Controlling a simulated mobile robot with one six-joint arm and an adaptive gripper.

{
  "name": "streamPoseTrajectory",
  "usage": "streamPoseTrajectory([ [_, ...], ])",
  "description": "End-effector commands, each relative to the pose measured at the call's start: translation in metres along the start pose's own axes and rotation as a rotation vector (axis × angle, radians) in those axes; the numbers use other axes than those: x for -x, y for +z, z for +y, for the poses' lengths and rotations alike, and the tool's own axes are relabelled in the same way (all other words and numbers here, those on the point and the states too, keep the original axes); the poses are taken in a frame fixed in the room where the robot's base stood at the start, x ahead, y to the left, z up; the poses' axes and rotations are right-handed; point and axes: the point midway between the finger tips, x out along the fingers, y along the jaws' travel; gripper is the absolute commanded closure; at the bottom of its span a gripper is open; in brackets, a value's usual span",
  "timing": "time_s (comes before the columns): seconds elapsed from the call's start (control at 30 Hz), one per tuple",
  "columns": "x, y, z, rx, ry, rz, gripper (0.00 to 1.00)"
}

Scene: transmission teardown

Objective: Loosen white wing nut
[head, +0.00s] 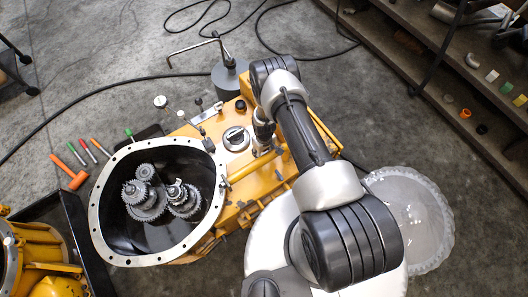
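The yellow transmission housing (262,188) lies on the floor, its open bell end with gears facing left. A round silver cap (236,146) with a dark raised grip across it sits on top of the housing. I cannot clearly pick out a white wing nut. My gripper (263,150) points down over the housing, just right of the cap and apart from it. Its fingers are small in the view and partly hidden by the wrist, so I cannot see whether they are open or hold anything.
A grey cylinder (229,78) with a bent rod stands behind the housing. Cables cross the floor. A shelf (420,30) with small parts runs along the upper right. Floor at upper left is mostly clear.

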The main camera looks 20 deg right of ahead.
Motion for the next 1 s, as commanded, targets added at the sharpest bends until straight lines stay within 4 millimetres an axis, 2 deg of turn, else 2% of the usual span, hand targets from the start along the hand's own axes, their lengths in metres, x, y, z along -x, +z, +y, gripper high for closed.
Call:
streamPoseTrajectory([
  [0.17, 0.0001, 0.0, 0.0, 0.0, 0.0, 0.0, 0.77],
  [0.5, 0.0, 0.0, 0.0, 0.131, 0.0, 0.0, 0.77],
  [0.73, 0.0, 0.0, 0.0, 0.132, 0.0, 0.0, 0.77],
  [0.77, 0.0, 0.0, 0.0, 0.132, 0.0, 0.0, 0.52],
  [1.0, 0.0, 0.0, 0.0, 0.131, 0.0, 0.0, 0.36],
])
